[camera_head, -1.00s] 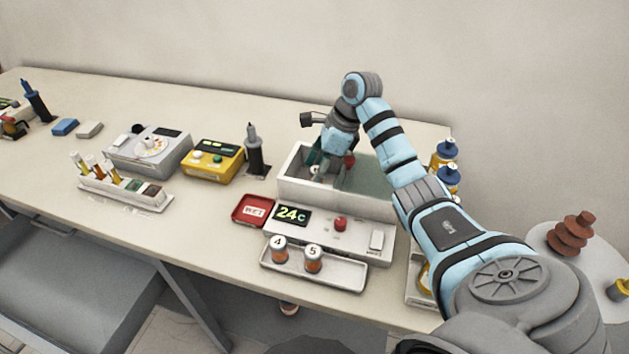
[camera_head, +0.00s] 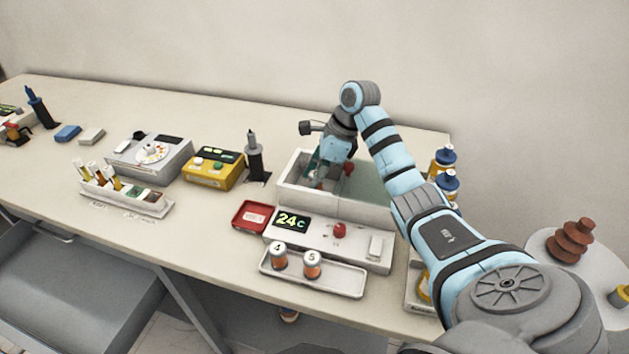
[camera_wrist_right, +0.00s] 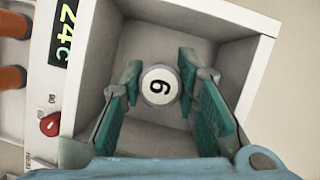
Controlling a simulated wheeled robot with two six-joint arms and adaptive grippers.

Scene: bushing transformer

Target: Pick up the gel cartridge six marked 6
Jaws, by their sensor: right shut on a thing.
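The gel cartridge six (camera_wrist_right: 160,85) stands inside the white open-topped bath (camera_head: 290,190). Its round white cap shows the numeral upside down in the right wrist view. My right gripper (camera_wrist_right: 161,88) reaches down into the bath, with a teal-padded finger on each side of the cartridge, shut on it. In the head view the right gripper (camera_head: 320,177) is partly hidden by the bath walls. I cannot tell whether the cartridge touches the bath floor. My left gripper is not in view.
Cartridges marked 4 (camera_head: 279,256) and 5 (camera_head: 312,265) stand in a white tray (camera_head: 345,282) in front of the bath's panel, which reads 24c (camera_head: 291,222). A red tray (camera_head: 253,216) lies left. A black upright tool (camera_head: 255,160) and yellow device (camera_head: 212,168) stand further left.

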